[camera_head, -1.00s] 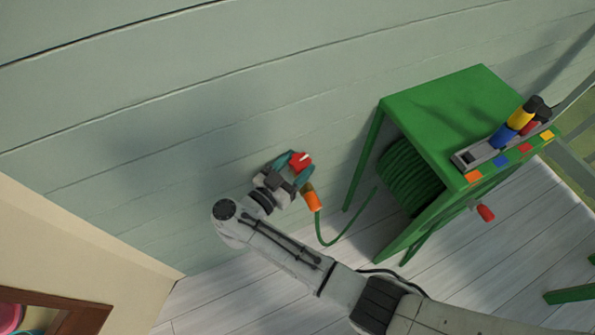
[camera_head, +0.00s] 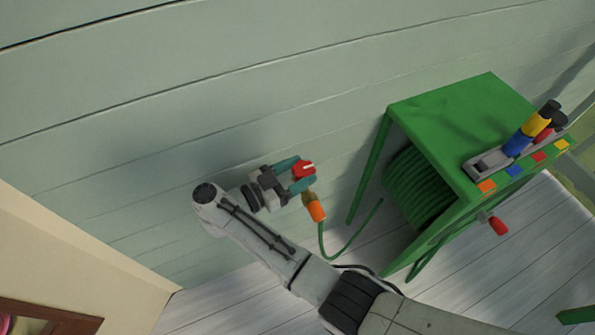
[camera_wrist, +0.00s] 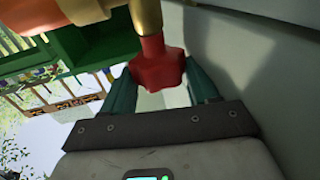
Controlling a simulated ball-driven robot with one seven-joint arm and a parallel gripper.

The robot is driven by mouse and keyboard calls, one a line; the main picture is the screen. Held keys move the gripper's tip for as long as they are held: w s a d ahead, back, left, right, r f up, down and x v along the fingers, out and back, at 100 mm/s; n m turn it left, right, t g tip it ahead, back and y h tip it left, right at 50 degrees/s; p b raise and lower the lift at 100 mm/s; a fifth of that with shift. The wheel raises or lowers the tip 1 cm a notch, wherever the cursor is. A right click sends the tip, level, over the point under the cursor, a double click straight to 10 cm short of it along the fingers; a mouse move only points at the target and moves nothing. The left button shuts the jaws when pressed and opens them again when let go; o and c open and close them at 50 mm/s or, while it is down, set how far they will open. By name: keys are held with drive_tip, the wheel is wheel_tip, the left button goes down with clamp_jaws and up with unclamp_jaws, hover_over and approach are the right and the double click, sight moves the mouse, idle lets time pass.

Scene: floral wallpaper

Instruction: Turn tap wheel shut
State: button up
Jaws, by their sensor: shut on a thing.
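The red tap wheel (camera_head: 305,168) sits on a brass tap at the pale wall, with a light mark on its face. In the wrist view the red wheel (camera_wrist: 157,70) lies between the two teal fingers, under the brass stem (camera_wrist: 147,15). My gripper (camera_head: 303,173) reaches it from the left and is shut on it, one finger on each side. An orange hose connector (camera_head: 316,211) hangs below the tap, with a green hose (camera_head: 346,250) running right from it. How far the wheel is turned cannot be told.
A green hose reel cabinet (camera_head: 460,105) stands right of the tap, with a coiled hose (camera_head: 415,182) inside, a red crank knob (camera_head: 498,225) and a grey holder (camera_head: 490,163) with colored handles. A beige wall (camera_head: 75,245) is at lower left. The wall above the tap is bare.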

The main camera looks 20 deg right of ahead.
drive_tip(key=o, duration=0.8)
drive_tip(key=shift+r, duration=0.2)
drive_tip(key=shift+c, duration=0.2)
drive_tip(key=o, duration=0.3)
drive_tip(key=shift+f, duration=0.1)
